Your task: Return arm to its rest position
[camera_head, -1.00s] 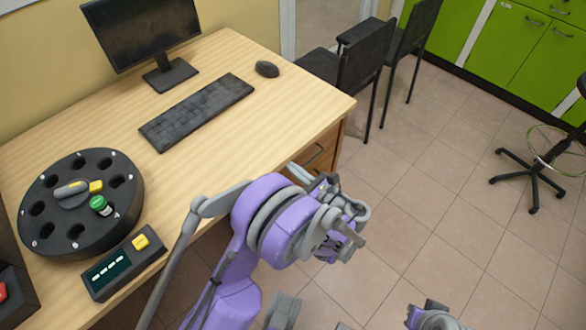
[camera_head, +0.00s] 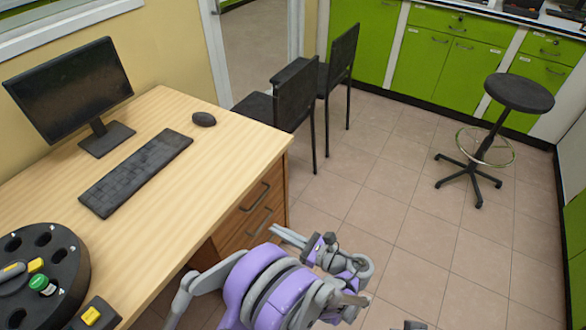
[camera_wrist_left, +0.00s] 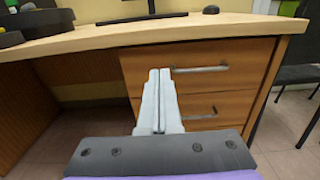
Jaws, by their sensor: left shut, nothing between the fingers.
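My left arm, purple and grey, rises from the bottom of the head view. Its gripper (camera_head: 277,232) is beside the front of the wooden desk, over the floor side. In the left wrist view the two pale grey fingers (camera_wrist_left: 160,76) are pressed together with nothing between them. They point at the desk's drawers (camera_wrist_left: 205,85), below the tabletop edge. The gap between fingertips and drawer front is hard to judge. My right gripper cannot be made out; only a small dark part shows at the bottom edge of the head view.
The desk (camera_head: 215,165) holds a monitor (camera_head: 68,88), keyboard (camera_head: 137,172), mouse (camera_head: 204,119) and a black round rotor (camera_head: 65,275) with a green-capped vial (camera_head: 42,284). A stool (camera_head: 518,94) stands on open tiled floor near green cabinets (camera_head: 440,70).

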